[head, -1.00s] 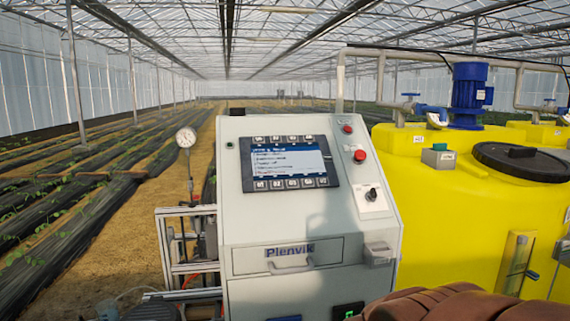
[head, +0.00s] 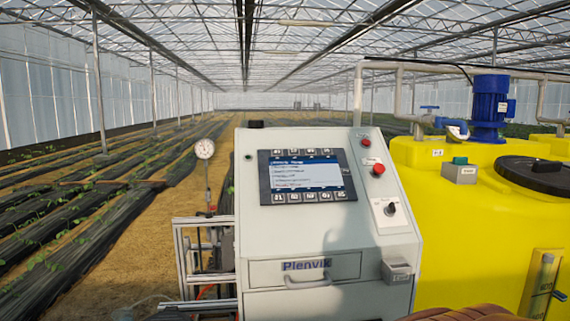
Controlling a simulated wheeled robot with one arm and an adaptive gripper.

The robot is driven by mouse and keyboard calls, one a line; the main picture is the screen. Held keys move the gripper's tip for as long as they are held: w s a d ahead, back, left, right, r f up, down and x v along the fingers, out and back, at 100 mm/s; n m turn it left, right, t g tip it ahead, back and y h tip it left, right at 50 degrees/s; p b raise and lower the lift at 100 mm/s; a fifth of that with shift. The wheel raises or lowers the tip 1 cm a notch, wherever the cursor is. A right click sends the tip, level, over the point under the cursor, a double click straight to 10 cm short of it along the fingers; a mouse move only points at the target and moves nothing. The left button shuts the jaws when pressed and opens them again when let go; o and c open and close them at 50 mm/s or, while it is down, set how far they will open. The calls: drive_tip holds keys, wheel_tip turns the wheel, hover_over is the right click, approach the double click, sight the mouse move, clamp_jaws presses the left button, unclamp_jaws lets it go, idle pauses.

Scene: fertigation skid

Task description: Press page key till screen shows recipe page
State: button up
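The control panel's screen (head: 305,175) sits on the sloped face of a light grey cabinet (head: 330,235). It is lit, with a dark blue header and several lines of text on white, too small to read surely. A row of keys (head: 308,197) runs below the screen and another row (head: 299,152) runs above it. I cannot tell which one is the page key. My gripper is not in view; nothing touches the keys.
Right of the screen are a red button (head: 378,170) and a black rotary switch (head: 390,208). A yellow tank (head: 450,240) with a blue motor (head: 490,108) stands at the right. A pressure gauge (head: 205,149) stands at the left. Planted rows lie beyond.

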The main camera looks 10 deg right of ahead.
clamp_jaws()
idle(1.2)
